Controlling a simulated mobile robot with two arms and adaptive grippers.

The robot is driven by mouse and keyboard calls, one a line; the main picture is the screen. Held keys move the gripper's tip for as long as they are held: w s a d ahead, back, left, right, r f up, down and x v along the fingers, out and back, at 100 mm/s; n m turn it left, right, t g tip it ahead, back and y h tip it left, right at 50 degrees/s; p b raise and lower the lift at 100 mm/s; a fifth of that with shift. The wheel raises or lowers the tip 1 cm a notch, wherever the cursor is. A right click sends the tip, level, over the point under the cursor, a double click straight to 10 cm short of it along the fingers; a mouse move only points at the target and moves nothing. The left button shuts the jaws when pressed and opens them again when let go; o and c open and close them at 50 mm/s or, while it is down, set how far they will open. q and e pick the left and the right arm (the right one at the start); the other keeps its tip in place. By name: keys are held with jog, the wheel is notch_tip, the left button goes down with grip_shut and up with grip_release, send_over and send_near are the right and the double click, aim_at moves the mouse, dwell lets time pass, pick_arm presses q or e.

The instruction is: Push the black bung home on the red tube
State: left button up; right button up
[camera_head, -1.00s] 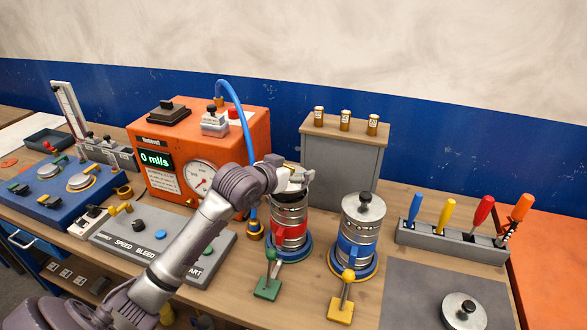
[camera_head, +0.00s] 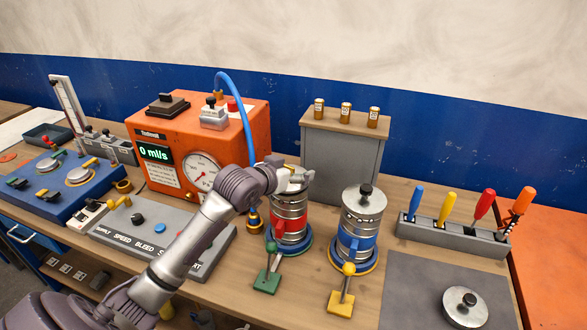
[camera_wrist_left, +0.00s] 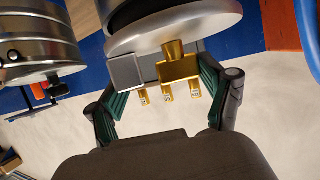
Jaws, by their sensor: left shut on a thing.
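The red tube (camera_head: 291,221) is a ribbed metal cylinder with a red band, upright on a blue ring in the head view. My left gripper (camera_head: 297,180) is over its top and hides most of it. No clear black bung shows there. In the wrist view, which is upside down, a silver disc (camera_wrist_left: 185,33) with a dark part (camera_wrist_left: 150,8) behind it lies at my left gripper's fingers (camera_wrist_left: 162,90). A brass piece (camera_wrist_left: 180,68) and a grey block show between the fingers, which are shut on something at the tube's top. Its exact shape is unclear. My right gripper is out of view.
A blue-banded tube (camera_head: 357,244) with a black knob stands close right. Green (camera_head: 266,281) and yellow (camera_head: 341,303) levers are in front. An orange meter box (camera_head: 180,135) with a blue hose (camera_head: 240,110) stands left; a grey cabinet (camera_head: 340,155) stands behind.

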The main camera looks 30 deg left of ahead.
pick_arm(q)
jog(key=shift+f, duration=0.6)
jog(key=o, duration=1.7)
jog(key=v, duration=1.2)
